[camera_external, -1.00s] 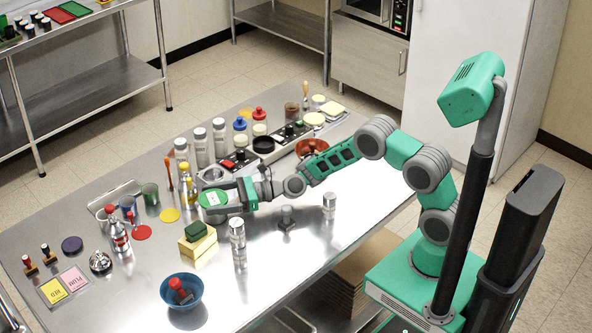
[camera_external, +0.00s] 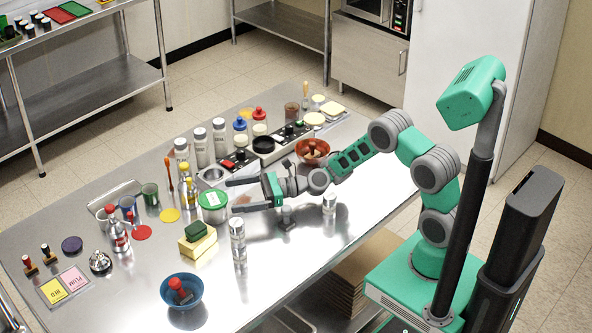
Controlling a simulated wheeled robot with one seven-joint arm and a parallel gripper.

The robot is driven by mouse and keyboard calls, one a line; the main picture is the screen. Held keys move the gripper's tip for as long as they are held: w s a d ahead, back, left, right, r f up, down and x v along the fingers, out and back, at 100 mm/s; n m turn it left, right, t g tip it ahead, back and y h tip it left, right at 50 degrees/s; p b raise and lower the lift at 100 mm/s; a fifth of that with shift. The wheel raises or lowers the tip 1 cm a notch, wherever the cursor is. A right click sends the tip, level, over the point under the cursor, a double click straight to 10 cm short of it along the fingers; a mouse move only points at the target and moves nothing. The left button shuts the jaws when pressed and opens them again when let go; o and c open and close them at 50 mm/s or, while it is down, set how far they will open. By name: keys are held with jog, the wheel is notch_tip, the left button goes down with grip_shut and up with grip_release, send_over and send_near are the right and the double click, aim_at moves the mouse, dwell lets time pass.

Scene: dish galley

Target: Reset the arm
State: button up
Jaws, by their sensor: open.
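My gripper (camera_external: 238,195) is open and empty above the steel table (camera_external: 320,245), its two fingers pointing left. A white tub with a green lid (camera_external: 213,203) stands upright on the table just left of the fingertips, apart from them as far as I can see. My arm (camera_external: 356,157) reaches in from the right, bent at the elbow.
Close to my gripper are a clear shaker with a steel top (camera_external: 238,240), a dark stamp-like piece (camera_external: 287,218) and another shaker (camera_external: 329,203). A red-brown bowl (camera_external: 312,150) sits behind the wrist. A yellow sponge block (camera_external: 197,243) and blue bowl (camera_external: 181,290) are nearer the front.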

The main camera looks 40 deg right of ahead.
jog(key=shift+r, duration=0.1)
dwell(0.3)
